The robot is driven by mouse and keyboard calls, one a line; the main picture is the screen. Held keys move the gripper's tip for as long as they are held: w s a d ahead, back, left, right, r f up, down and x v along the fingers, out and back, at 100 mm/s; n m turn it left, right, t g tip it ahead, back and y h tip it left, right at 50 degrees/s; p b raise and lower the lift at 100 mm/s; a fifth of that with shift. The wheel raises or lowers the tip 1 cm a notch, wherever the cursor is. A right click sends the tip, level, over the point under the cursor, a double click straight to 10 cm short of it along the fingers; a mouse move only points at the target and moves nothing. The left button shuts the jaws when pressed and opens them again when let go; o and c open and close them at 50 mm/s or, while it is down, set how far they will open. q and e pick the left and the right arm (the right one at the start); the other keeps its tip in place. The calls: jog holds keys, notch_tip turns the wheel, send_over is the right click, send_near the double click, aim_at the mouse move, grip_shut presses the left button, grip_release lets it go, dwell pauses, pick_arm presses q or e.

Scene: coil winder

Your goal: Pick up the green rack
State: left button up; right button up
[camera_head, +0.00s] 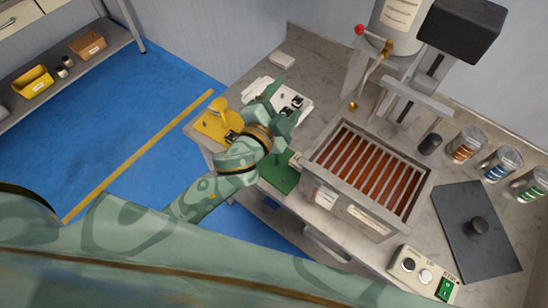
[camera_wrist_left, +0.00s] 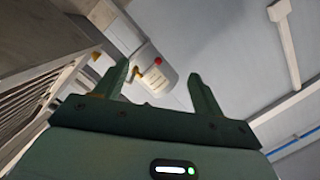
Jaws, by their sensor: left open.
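The green rack (camera_head: 280,175) lies on the grey worktop just left of the slatted box, partly hidden by my left arm. My left gripper (camera_head: 284,103) is open, over the white rack (camera_head: 298,98) and beyond the green one. In the left wrist view both fingers of the left gripper (camera_wrist_left: 158,84) stand apart with nothing held between them. The green rack does not show in that view. My right gripper is not in view.
A yellow rack (camera_head: 212,126) lies left of my arm. The grey box with copper-coloured slats (camera_head: 318,158) stands close right of the green rack. A winder with a red knob (camera_head: 359,30) stands behind. A dark plate (camera_head: 462,250), several jars and a switch box (camera_head: 421,274) are further right.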

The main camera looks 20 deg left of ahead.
pick_arm(q)
jog(key=d+r+m+t+h, duration=0.1)
jog(key=d+r+m+h, duration=0.65)
jog(key=d+r, duration=0.2)
jog(key=s+d+r+m+g+h, duration=0.2)
jog(key=s+d+m+g+h, duration=0.6)
jog(key=d+m+g, duration=0.5)
jog(key=a+f+m+g+y, duration=0.2)
jog(key=a+f+y, duration=0.2)
jog(key=w+a+f+m+g+y, duration=0.1)
jog(key=a+f+m+g+y, duration=0.1)
jog(key=a+f+m+y, duration=0.1)
jog(key=w+a+f+m+g+y, duration=0.1)
jog(key=a+f+m+y, duration=0.2)
jog(key=a+f+y, duration=0.2)
jog(key=shift+f+m+g+y+p, duration=0.25)
jog(key=shift+f+g+p, duration=0.15)
jog(key=shift+f, duration=0.25)
jog(key=w+a+n+t+y, duration=0.15)
jog(key=w+a+y, duration=0.4)
jog(key=a, duration=0.65)
jog(key=shift+y, duration=0.35)
notch_tip(320, 180, down, 10)
jog(key=shift+a+f+b, duration=0.15)
jog(key=shift+b, duration=0.6)
notch_tip(320, 180, down, 6)
jog(key=shift+f+b, duration=0.1)
jog(key=shift+b, duration=0.55)
jog(key=shift+s, duration=0.1)
grip_shut()
